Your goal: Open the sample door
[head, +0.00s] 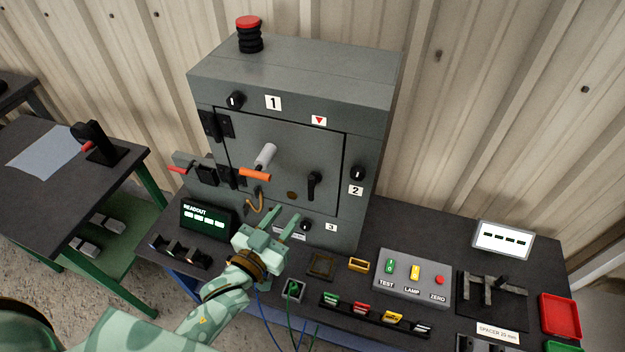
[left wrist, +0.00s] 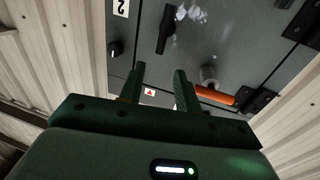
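The grey enclosure (head: 295,65) stands on the dark bench, and its front door (head: 285,140) looks closed. Black hinges (head: 226,125) are on the door's left edge. A black handle (head: 314,185) sits on the door's right part, pointing roughly up and down; it also shows in the left wrist view (left wrist: 166,30). A grey cylinder (head: 265,156) and an orange bar (head: 255,174) stick out left of the handle. My left gripper (head: 287,217) is open and empty, below the handle and apart from it. Its two fingers show in the left wrist view (left wrist: 158,72). My right gripper is not in view.
Knobs sit above the door (head: 235,100) and right of it (head: 358,173). A readout (head: 208,219) stands left of my gripper; a button box (head: 412,277) and a red tray (head: 561,316) are to the right. A red-topped stack (head: 249,35) stands on the enclosure.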

